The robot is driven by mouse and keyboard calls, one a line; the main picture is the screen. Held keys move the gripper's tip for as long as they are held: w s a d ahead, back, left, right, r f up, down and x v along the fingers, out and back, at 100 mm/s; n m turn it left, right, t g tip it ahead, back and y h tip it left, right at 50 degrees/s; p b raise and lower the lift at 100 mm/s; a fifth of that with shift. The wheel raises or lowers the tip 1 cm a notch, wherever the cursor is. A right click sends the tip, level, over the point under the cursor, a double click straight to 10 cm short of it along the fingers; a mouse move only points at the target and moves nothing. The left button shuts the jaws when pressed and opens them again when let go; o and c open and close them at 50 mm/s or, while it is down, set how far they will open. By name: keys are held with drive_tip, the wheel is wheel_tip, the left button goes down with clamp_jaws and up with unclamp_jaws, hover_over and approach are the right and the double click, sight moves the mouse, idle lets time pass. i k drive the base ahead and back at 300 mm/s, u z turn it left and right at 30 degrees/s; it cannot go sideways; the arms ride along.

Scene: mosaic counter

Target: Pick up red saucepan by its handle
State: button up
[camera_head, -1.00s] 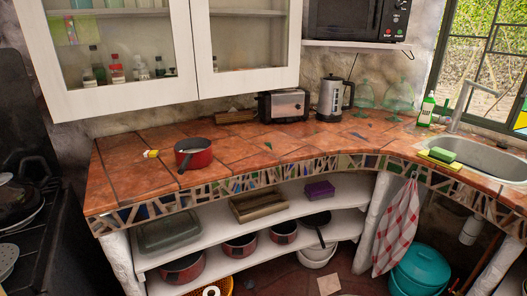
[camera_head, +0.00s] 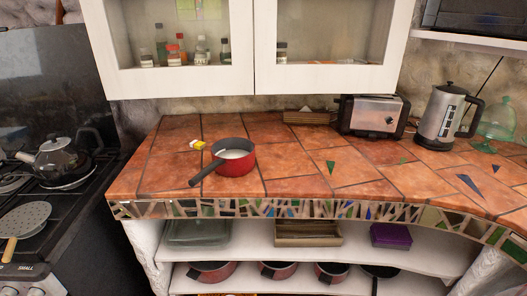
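The red saucepan (camera_head: 235,161) stands upright on the terracotta tiled counter (camera_head: 300,165), left of the middle. Its inside is pale. Its dark handle (camera_head: 207,173) points toward the lower left, to the counter's front edge. My gripper is not in view.
A small yellow and white item (camera_head: 197,145) lies just left behind the pan. A toaster (camera_head: 371,116) and kettle (camera_head: 443,116) stand at the back right. A cabinet (camera_head: 180,83) hangs above. A stove (camera_head: 50,215) is at the left. Counter around the pan is mostly clear.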

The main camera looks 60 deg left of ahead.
sight(232, 157)
drive_tip(key=i, duration=0.4)
drive_tip(key=u, duration=2.15)
drive_tip(key=i, duration=0.5)
drive_tip(key=z, duration=0.05)
